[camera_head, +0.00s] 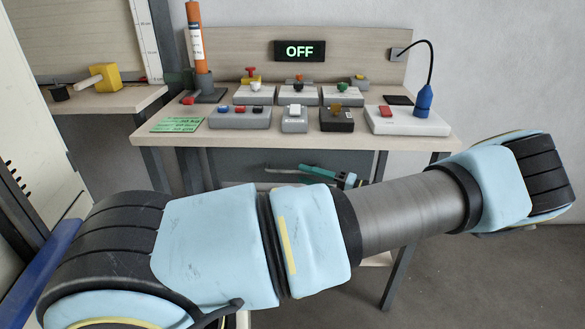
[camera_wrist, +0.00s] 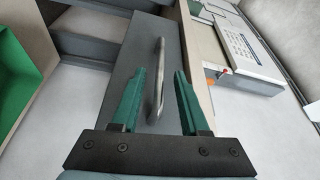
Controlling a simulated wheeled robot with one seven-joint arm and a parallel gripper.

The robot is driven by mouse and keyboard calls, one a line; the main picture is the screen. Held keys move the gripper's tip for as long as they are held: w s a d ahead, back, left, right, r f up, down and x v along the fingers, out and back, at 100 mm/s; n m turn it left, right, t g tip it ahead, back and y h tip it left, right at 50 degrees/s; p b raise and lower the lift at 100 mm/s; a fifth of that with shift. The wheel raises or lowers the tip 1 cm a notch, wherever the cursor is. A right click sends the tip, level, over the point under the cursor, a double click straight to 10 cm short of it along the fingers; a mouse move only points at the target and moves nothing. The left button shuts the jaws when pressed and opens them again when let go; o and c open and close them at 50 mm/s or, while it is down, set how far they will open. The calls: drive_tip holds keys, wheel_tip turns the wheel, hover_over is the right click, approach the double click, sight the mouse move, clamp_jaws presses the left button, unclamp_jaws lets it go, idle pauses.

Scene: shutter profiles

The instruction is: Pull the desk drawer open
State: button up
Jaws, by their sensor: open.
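The desk drawer (camera_head: 228,167) has a dark grey front under the worktop, partly hidden by my arm in the head view. Its front (camera_wrist: 112,50) also shows in the wrist view, with a slim metal bar handle (camera_wrist: 158,82). The drawer front looks flush under the desk, though my arm hides much of it. My gripper (camera_head: 306,171) has green fingers and is open. In the wrist view, my gripper (camera_wrist: 160,73) has one finger on each side of the handle as seen, with gaps visible. Depth to the handle is hard to judge.
A side table (camera_head: 100,100) stands at left. A green-lined bin (camera_wrist: 20,70) shows at left in the wrist view.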

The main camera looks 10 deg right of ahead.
sight(294, 172)
drive_tip(key=shift+p+x, duration=0.4)
drive_tip(key=shift+x, duration=1.85)
clamp_jaws()
